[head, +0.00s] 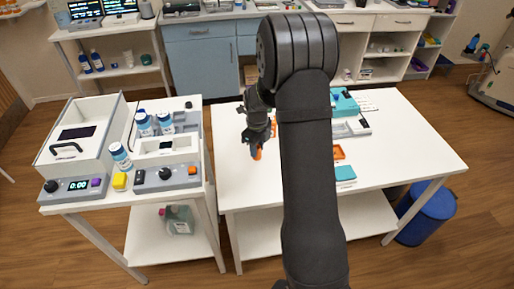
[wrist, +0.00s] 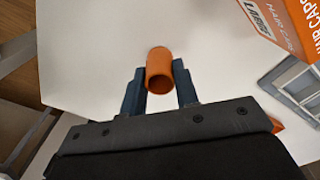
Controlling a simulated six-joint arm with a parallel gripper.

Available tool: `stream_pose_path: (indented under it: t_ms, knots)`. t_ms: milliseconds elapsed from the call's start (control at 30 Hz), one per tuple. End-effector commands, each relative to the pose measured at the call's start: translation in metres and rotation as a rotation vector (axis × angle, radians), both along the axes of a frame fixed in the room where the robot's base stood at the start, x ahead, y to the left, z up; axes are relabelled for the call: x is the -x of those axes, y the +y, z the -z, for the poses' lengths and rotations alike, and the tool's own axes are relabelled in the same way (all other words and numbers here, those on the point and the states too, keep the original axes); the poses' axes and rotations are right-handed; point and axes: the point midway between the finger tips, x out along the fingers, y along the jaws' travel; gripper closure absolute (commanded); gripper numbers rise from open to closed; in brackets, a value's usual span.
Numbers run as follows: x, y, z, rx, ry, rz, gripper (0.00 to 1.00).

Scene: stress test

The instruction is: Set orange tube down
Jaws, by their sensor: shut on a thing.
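The orange tube (wrist: 159,66) is between the two dark fingers of my gripper (wrist: 160,88) in the wrist view, its open round end facing the camera. My gripper is shut on it. In the head view the orange tube (head: 256,154) shows at the lower tip of my gripper (head: 257,143), over the left part of the white table (head: 238,190). I cannot tell whether the tube's far end touches the table top.
An orange and white box (wrist: 278,24) and a grey tray (wrist: 295,88) lie to the right in the wrist view. Left of the table stands a cart with a white machine (head: 82,135) and several blue-capped bottles (head: 120,156). The table top around the tube is clear.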

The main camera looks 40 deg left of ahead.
Motion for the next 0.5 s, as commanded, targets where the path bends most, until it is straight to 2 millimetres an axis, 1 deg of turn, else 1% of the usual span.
stream_pose_path:
  t_ms: [367,400,467,500]
  knots:
    - [-0.0001,-0.0002,0.0053,0.0,0.0,0.0,0.94]
    - [-0.0002,-0.0001,0.005,0.0,0.0,0.0,0.66]
    - [-0.0002,-0.0001,0.0049,0.0,0.0,0.0,0.54]
    - [-0.0002,-0.0001,0.0049,0.0,0.0,0.0,0.5]
